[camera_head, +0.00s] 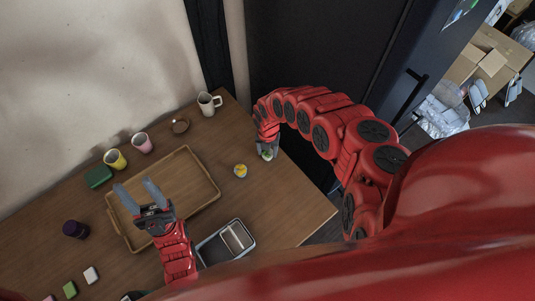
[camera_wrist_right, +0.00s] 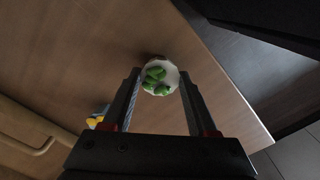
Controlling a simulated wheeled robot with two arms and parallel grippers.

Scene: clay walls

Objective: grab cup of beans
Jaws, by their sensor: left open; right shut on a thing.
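The cup of beans (camera_wrist_right: 158,78) is a small white cup with green beans in it, seen from above between the fingers in the right wrist view. In the head view the cup (camera_head: 267,154) shows small at the end of my right arm, near the table's right edge. My right gripper (camera_wrist_right: 160,90) is shut on the cup, with a finger on each side; it also shows in the head view (camera_head: 268,146). My left gripper (camera_head: 139,190) is open and empty above the wooden tray (camera_head: 205,170).
A small cup with yellow contents (camera_head: 240,171) stands right of the tray. A white mug (camera_head: 208,104), pink cup (camera_head: 142,143), yellow cup (camera_head: 115,159), green block (camera_head: 98,177) and purple jar (camera_head: 76,229) stand around the tray. A metal container (camera_head: 228,242) is in front.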

